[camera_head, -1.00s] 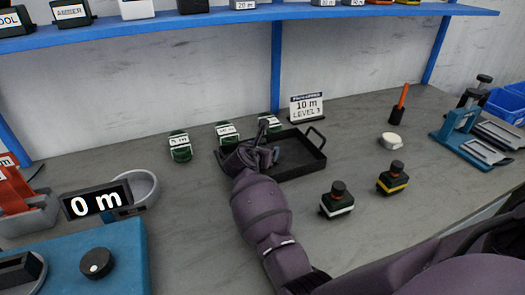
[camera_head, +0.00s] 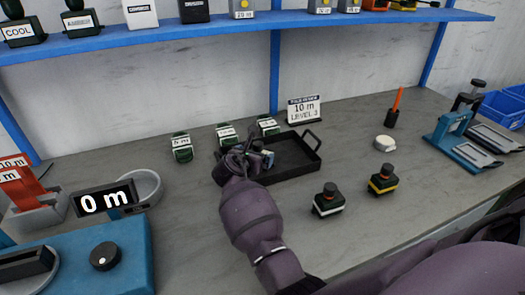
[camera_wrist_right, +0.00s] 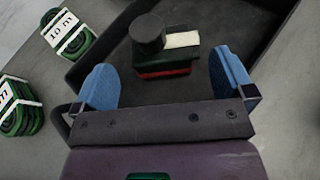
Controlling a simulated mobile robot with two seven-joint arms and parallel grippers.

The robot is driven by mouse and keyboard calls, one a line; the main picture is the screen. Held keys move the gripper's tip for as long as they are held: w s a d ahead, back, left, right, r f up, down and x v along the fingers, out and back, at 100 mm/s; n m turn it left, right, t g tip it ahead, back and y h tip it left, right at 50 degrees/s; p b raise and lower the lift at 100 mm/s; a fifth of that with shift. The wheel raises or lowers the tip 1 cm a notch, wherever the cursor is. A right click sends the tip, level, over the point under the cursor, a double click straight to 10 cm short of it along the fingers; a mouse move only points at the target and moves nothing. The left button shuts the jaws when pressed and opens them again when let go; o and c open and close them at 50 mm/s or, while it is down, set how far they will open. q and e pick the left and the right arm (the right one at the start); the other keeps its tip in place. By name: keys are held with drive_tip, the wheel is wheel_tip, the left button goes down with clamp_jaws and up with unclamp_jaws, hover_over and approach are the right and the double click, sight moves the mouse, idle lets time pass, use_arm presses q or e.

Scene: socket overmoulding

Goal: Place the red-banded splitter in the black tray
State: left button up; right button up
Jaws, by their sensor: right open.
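The red-banded splitter (camera_wrist_right: 165,66), a dark green block with a black round knob, a white label and a red band, shows in the right wrist view. It appears to stand upright on the floor of the black tray (camera_wrist_right: 268,22). My right gripper (camera_wrist_right: 163,70) is open, with one blue finger on each side of the splitter and visible gaps between. In the head view the black tray (camera_head: 298,151) lies on the bench, and my right gripper (camera_head: 258,157) is over its left part, hiding the splitter. My left gripper is not in view.
Green labelled coils (camera_head: 226,134) lie left of and behind the tray. A white-banded splitter (camera_head: 328,203) and a yellow-banded splitter (camera_head: 383,181) stand to its right. A sign (camera_head: 304,110) stands behind. A white bowl (camera_head: 143,187) and blue machine (camera_head: 75,262) are at left.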

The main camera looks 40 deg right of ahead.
drive_tip(key=p+v, duration=0.3)
drive_tip(key=v, duration=0.3)
drive_tip(key=shift+s+a, duration=0.15)
drive_tip(key=shift+a, duration=0.1)
idle(0.3)
